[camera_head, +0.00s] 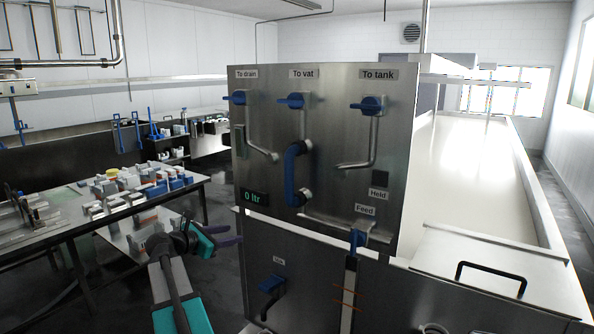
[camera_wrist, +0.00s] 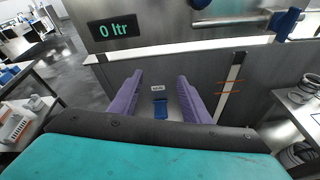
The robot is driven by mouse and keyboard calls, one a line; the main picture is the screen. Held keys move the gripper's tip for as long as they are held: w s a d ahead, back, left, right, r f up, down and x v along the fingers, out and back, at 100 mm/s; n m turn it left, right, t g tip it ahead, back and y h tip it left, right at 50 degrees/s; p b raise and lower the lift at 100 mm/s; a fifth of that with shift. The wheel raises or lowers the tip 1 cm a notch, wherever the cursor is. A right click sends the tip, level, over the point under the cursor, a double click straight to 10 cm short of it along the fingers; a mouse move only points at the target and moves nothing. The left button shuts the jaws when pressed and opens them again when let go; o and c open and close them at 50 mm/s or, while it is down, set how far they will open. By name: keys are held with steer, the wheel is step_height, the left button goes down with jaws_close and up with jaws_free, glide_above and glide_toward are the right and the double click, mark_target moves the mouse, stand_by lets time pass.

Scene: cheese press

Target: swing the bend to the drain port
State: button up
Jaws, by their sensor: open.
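The blue bend (camera_head: 291,174) is a curved handle-like pipe on the steel panel (camera_head: 335,110). Its upper end meets the pipe under "To vat" (camera_head: 304,73), and its lower end is at a fitting by the feed pipe (camera_head: 330,221). The drain port (camera_head: 274,157) is the pipe end under "To drain" (camera_head: 246,74), up and left of the bend. My gripper (camera_head: 234,234) is open and empty, low and left of the bend.
Blue valve handles sit under each top label. The display (camera_head: 255,197) reads "0 ltr". The blue feed valve (camera_head: 357,239) and a lower blue handle (camera_head: 271,284) stick out. A cluttered table (camera_head: 70,240) stands left; a vat (camera_head: 480,180) is right.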

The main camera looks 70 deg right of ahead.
steer(key=s+d+r+g+h, duration=0.1)
steer(key=s+r, duration=0.4)
steer(key=r, duration=0.5)
steer(key=s+d+r+g+h, duration=0.1)
steer(key=s+d+r, duration=0.4)
steer(key=r, duration=0.5)
steer(key=shift+s+n+g, duration=0.4)
steer(key=shift+s+g, duration=0.35)
steer(key=shift+g, duration=0.15)
steer(key=shift+d, duration=0.1)
steer(key=p+x, duration=0.2)
steer(key=x, duration=1.1)
steer(key=shift+d, duration=0.25)
steer(key=shift+s+r, duration=0.1)
jaws_close()
